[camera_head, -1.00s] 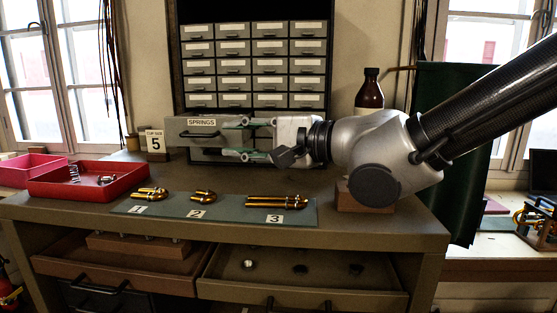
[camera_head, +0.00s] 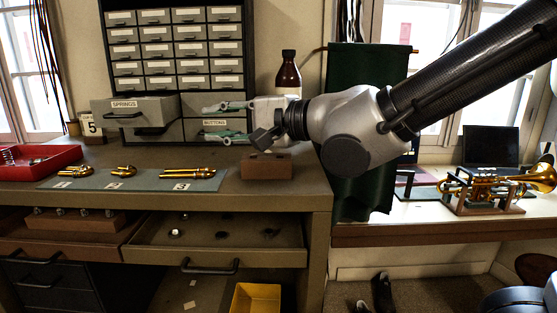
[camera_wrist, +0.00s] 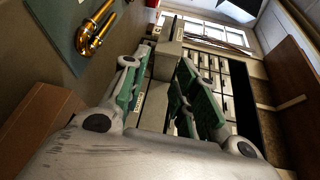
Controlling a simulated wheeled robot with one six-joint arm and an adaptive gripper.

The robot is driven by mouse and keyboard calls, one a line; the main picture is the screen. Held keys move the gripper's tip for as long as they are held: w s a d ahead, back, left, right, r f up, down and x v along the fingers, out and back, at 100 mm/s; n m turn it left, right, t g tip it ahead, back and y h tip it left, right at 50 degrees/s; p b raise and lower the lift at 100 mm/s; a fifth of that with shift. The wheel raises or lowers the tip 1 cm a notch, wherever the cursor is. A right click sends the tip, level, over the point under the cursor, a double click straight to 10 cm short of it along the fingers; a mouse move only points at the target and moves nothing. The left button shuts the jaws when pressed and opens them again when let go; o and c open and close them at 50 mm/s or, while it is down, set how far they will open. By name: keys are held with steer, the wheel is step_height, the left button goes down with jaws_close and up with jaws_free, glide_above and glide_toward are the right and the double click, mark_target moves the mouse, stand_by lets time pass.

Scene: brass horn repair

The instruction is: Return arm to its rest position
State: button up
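My gripper (camera_head: 222,121) is at the end of my arm, which reaches in from the right in the head view. Its two green-padded fingers point left and stand apart, with nothing between them. It hangs in front of the lower drawers of the cabinet, near the open drawer labelled SPRINGS (camera_head: 140,115) and the drawer labelled BUTTONS (camera_head: 216,124). In the wrist view the gripper (camera_wrist: 160,75) also shows its fingers apart, with the cabinet beyond them.
A wooden block (camera_head: 266,167) stands below my wrist, and a brown bottle (camera_head: 288,74) behind it. Brass parts lie on a numbered green mat (camera_head: 140,183). A red tray (camera_head: 35,164) is at left. A trumpet (camera_head: 510,180) rests on a stand at right. The bench drawers below (camera_head: 210,252) are open.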

steer(key=w+d+t+h, duration=0.1)
steer(key=w+d, duration=0.1)
steer(key=d, duration=0.2)
steer(key=w+d+f+h, duration=0.1)
steer(key=w+d+h, duration=0.1)
steer(key=d, duration=0.2)
steer(key=w+d+f+n+t+h, duration=0.1)
steer(key=w+d, duration=0.1)
steer(key=d, duration=0.2)
steer(key=shift+w+d+f+t+h, duration=0.1)
steer(key=shift+w+d+t+h, duration=0.05)
steer(key=shift+w+t+h, duration=0.2)
steer(key=s+d+f+n+h, duration=0.15)
steer(key=d+h, duration=0.25)
steer(key=d, duration=0.7)
steer(key=d+f+n+h, duration=0.1)
steer(key=d+f+h, duration=0.2)
steer(key=d, duration=0.8)
steer(key=s+d+f+n+g+h, duration=0.1)
steer(key=s+d+f+g, duration=0.1)
steer(key=s+d, duration=0.4)
steer(key=s+d+f+n+g+h, duration=0.2)
steer(key=s+d, duration=0.4)
steer(key=s, duration=0.3)
step_height(320, 180, down, 2)
steer(key=shift+s+f+g, duration=0.25)
steer(key=shift+s+g, duration=0.05)
steer(key=shift+g, duration=0.55)
